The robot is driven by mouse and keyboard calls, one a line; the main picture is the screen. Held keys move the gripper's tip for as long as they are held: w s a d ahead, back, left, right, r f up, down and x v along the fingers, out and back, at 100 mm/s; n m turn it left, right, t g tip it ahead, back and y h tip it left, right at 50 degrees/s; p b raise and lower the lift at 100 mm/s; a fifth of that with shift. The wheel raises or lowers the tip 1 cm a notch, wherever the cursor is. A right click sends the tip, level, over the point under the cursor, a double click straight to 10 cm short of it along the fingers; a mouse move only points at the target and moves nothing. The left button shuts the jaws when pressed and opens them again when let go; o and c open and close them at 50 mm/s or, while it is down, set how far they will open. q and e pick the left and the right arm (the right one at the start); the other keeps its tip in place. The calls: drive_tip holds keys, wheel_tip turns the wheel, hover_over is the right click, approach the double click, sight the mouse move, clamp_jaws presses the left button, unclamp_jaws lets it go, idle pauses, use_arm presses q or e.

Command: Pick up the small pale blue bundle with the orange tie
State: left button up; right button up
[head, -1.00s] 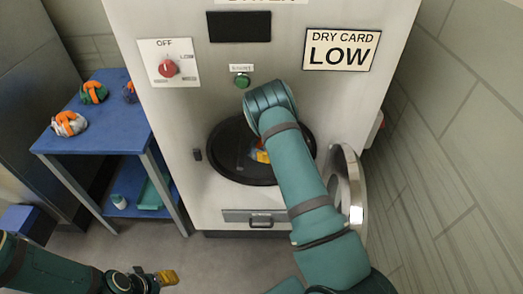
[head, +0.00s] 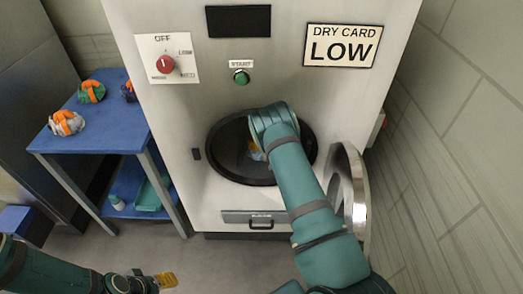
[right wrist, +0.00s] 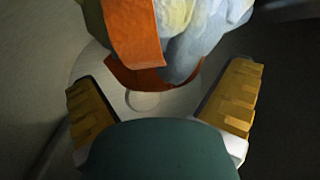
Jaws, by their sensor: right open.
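A pale blue and yellowish bundle (right wrist: 190,35) with a broad orange tie (right wrist: 135,35) fills the top of the right wrist view. Its upper part is cut off by the frame. My right gripper (right wrist: 162,82) is open, its yellow-padded fingers apart on either side just below the bundle, with nothing between the tips. In the head view my right arm reaches into the dark round dryer opening (head: 222,172), and its wrist hides most of the inside. My left gripper (head: 166,280) is low at the left, clear of everything; its jaw opening is unclear.
A blue table (head: 100,136) at the left holds a whitish bundle (head: 66,123), a green bundle (head: 91,91) and a dark blue bundle (head: 129,92), with orange ties. The dryer's round door (head: 347,195) stands open at the right, close to my right arm.

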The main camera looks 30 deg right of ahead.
drive_tip(key=shift+w, duration=0.15)
drive_tip(key=c, duration=1.3)
